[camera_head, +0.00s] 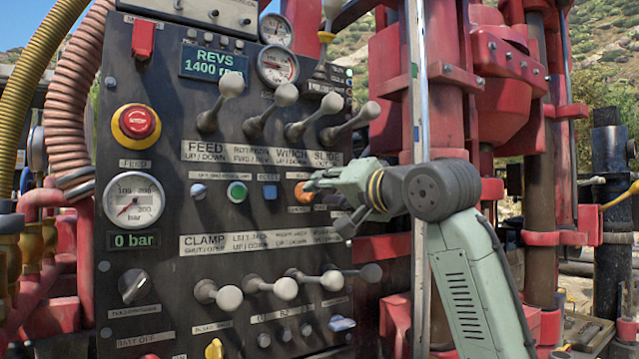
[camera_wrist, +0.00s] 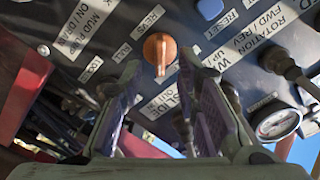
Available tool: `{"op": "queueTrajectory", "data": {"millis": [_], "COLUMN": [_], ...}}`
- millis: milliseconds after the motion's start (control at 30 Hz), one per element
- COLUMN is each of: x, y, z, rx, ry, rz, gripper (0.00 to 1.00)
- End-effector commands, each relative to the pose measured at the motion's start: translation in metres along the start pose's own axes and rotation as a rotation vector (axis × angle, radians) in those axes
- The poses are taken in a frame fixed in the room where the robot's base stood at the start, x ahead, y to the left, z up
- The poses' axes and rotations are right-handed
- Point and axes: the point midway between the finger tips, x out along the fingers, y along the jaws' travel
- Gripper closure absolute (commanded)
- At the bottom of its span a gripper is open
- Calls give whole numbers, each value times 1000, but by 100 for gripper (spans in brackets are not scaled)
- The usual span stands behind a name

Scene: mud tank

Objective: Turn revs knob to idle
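The revs knob is a small orange rotary knob; it shows in the head view (camera_head: 302,193) near the panel's right side and in the wrist view (camera_wrist: 160,47) at upper middle. In the wrist view, a REVS label lies above it and smaller labels lie around it. My gripper (camera_head: 318,187) is at the knob's right in the head view. In the wrist view, my gripper (camera_wrist: 161,62) has its fingers apart, one on each side of the knob in the picture, with nothing held. Contact cannot be told. The display (camera_head: 213,64) reads REVS 1400 rpm.
A blue button (camera_head: 269,192) and a green button (camera_head: 236,192) sit left of the knob. Lever rows stand above and below, including the SLIDE lever (camera_head: 352,122) and clamp-row levers (camera_head: 283,288). A red emergency stop (camera_head: 137,121) is far left. A metal post (camera_head: 418,130) stands right.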

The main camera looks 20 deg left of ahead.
Motion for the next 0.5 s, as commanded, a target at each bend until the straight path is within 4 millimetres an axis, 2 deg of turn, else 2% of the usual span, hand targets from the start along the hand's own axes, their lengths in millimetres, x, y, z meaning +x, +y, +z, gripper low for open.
{"op": "queueTrajectory", "data": {"millis": [100,200,500], "x": [16,23,27], "y": [-1,-1,0], "z": [-1,-1,0], "rx": [0,0,-1], "ry": [-1,1,1], "rz": [1,0,0], "gripper": [71,71,71]}}
